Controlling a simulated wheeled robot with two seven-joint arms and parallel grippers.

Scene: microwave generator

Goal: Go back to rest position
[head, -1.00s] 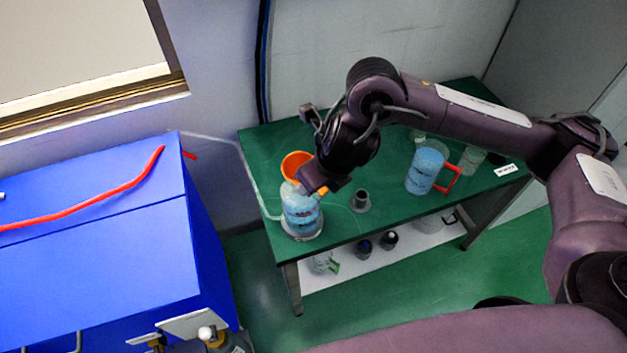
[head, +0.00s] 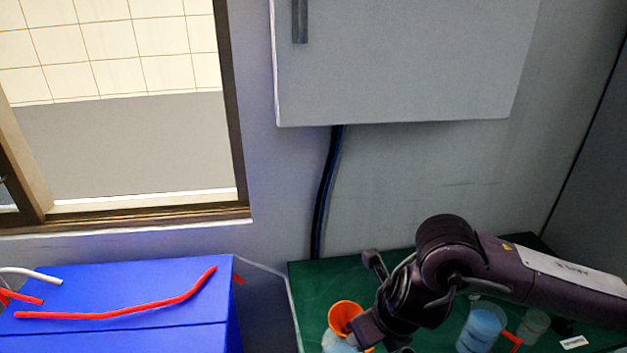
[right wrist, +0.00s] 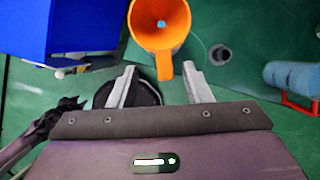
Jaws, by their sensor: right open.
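My right arm reaches in from the right in the head view, over the green table (head: 312,284). The funnel also shows in the head view (head: 345,316), beside the gripper. The blue container below it is cut off at the lower edge of the head view. My left gripper is not in view.
A blue box (head: 120,310) with red tubes (head: 130,313) stands left of the table. A container of blue liquid with a red handle (head: 481,330) stands right of the gripper. A grey cabinet (head: 400,60) hangs on the wall above. A window is at upper left.

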